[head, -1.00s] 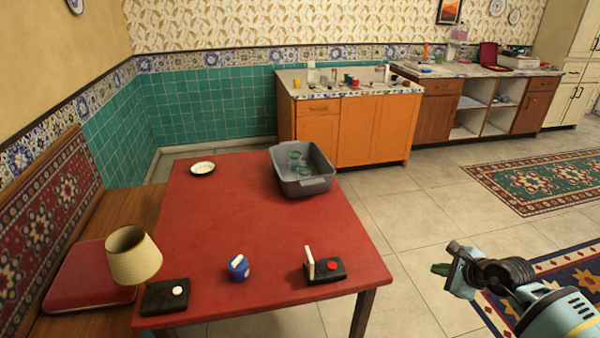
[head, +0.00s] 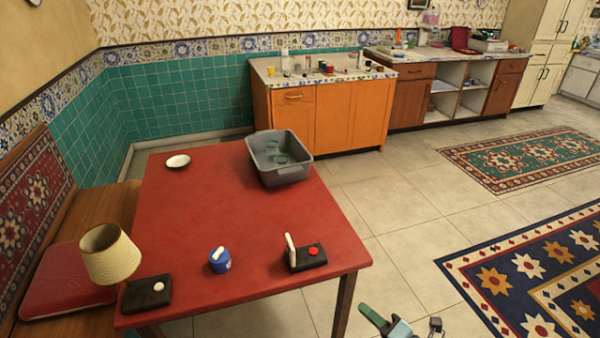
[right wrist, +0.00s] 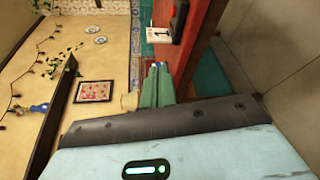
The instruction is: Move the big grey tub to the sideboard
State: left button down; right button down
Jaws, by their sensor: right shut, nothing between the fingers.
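The big grey tub (head: 288,174) stands on the far right corner of the red table (head: 215,232). Green-rimmed clear glasses (head: 279,158) are inside it. My right gripper (head: 371,314) is at the bottom edge of the head view, right of the table and well nearer than the tub. Its green fingers also show in the right wrist view (right wrist: 158,72), shut and empty. An orange sideboard-like cabinet (head: 334,117) stands behind the tub, and a brown one (head: 413,102) adjoins it on the right. I cannot tell which is the sideboard. My left gripper is out of view.
The orange cabinet's top holds small cups and jars. The tiled floor right of the table is clear.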

jog(key=s+f+m+g+h, duration=0.2)
jog(key=s+f+m, duration=0.4)
jog(key=s+m, duration=0.5)
jog(key=s+d+f+m+g+h, duration=0.1)
jog(key=s+f+m+h, duration=0.3)
jog(key=s+m, duration=0.6)
jog(key=f+m+g, duration=0.1)
jog(key=m, duration=0.3)
jog(key=shift+s+d+f+m+g+h, duration=0.3)
jog(key=shift+s+f+g, duration=0.05)
jog(key=shift+f+g, duration=0.05)
